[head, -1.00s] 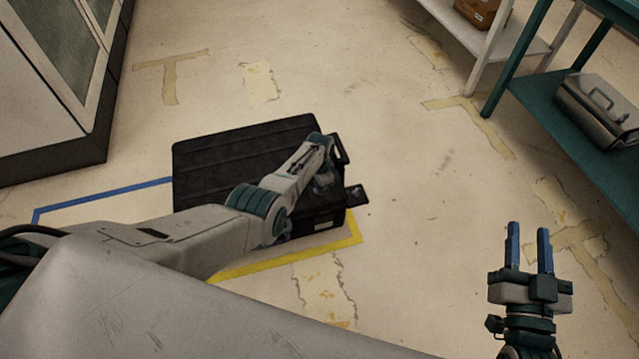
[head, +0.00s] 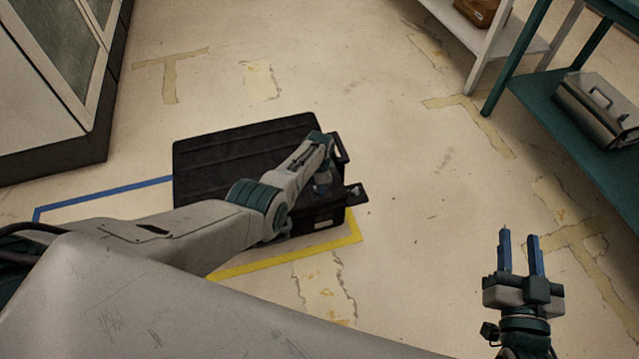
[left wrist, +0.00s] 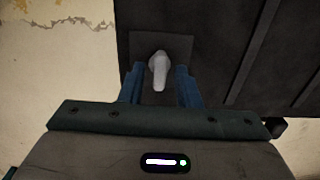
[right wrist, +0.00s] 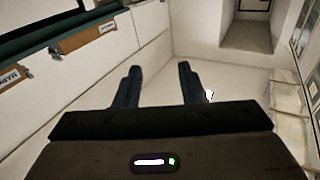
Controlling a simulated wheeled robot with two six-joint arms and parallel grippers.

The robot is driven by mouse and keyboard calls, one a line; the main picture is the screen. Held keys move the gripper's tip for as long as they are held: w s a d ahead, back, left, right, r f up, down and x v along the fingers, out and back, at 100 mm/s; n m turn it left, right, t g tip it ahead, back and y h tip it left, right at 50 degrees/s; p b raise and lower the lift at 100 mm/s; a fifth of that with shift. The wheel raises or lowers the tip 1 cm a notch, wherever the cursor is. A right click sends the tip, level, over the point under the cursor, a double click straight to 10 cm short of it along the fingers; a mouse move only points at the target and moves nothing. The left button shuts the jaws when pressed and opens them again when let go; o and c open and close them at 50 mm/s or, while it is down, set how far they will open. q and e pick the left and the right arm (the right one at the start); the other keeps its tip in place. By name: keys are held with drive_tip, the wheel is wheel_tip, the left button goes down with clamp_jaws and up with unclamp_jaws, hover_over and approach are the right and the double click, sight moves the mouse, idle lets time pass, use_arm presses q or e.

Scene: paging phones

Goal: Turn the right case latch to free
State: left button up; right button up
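A black case (head: 240,160) lies on the floor inside a taped outline. In the left wrist view, a grey latch lever (left wrist: 160,72) sits on a square dark plate (left wrist: 178,48) on the case (left wrist: 222,40). My left gripper (left wrist: 160,84) is open, with one blue finger on each side of the lever's lower part; I cannot tell whether they touch it. In the head view the left arm reaches over the case and hides part of it. My right gripper (head: 519,252) is open and empty above the floor at the lower right; it also shows open in the right wrist view (right wrist: 155,86).
Blue tape (head: 105,198) and yellow tape (head: 290,258) mark the floor around the case. A teal shelf (head: 560,115) with a metal box (head: 600,108) stands at the right, and a cabinet (head: 50,90) at the far left. The floor right of the case is clear.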

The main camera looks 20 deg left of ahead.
idle(0.3)
